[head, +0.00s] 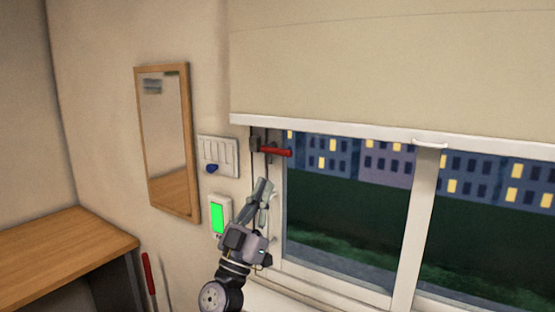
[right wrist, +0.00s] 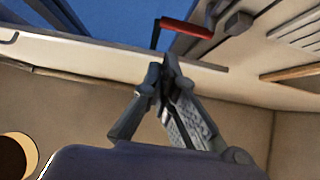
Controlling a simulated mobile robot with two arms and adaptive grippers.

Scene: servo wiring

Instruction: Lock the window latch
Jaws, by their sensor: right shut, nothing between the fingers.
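The window latch (head: 275,151) has a red handle and a grey mount on the left side of the window frame, just under the blind. Its handle points right, roughly level, in the head view. The red handle (right wrist: 187,28) also shows near the top of the right wrist view. My right gripper (head: 264,184) is shut and empty, a little below the latch and apart from it. Its closed fingers (right wrist: 166,72) point toward the latch in the right wrist view. My left gripper is not in view.
A cream blind (head: 390,65) covers the upper window (head: 345,200). Dark cords hang beside the latch. A switch panel (head: 219,156) with a blue knob and a white device with a green screen (head: 217,215) are left of my right gripper. A wooden-framed mirror (head: 166,140) hangs farther left, above a wooden desktop (head: 65,250).

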